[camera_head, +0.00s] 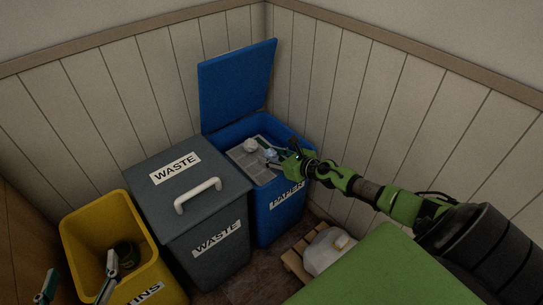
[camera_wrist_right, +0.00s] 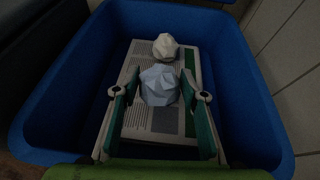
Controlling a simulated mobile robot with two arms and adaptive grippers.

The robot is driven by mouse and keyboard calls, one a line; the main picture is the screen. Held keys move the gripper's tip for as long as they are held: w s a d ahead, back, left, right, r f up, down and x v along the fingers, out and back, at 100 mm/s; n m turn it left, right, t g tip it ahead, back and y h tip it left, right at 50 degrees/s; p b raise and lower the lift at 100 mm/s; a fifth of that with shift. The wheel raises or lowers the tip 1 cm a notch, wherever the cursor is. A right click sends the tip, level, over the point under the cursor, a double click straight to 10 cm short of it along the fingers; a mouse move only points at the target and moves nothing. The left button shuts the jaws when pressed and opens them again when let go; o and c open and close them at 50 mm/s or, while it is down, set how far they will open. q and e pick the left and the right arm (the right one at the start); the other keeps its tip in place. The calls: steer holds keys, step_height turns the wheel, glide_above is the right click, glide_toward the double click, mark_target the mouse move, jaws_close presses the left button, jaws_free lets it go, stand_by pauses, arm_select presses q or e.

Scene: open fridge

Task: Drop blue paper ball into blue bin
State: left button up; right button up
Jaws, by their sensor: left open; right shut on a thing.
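The blue bin (camera_head: 283,200), labelled PAPER, stands in the corner with its lid (camera_head: 237,84) raised. My right gripper (camera_head: 270,158) is over the bin's opening, shut on the pale blue paper ball (camera_wrist_right: 159,86). In the right wrist view the ball is between the two fingers of this gripper (camera_wrist_right: 160,100), above the papers in the bin. In the head view the ball (camera_head: 271,154) is small and partly covered by the fingers. My left gripper (camera_head: 80,273) is open and empty, in front of the yellow bin.
A white paper ball (camera_wrist_right: 165,46) lies on printed papers (camera_wrist_right: 150,122) inside the blue bin. A grey bin (camera_head: 200,238) labelled WASTE, lid closed, stands left of it. A yellow bin (camera_head: 88,225) is further left.

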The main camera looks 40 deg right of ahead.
stand_by(0.4)
steer(key=o, duration=0.8)
steer(key=shift+o, duration=0.2)
steer(key=v, duration=1.2)
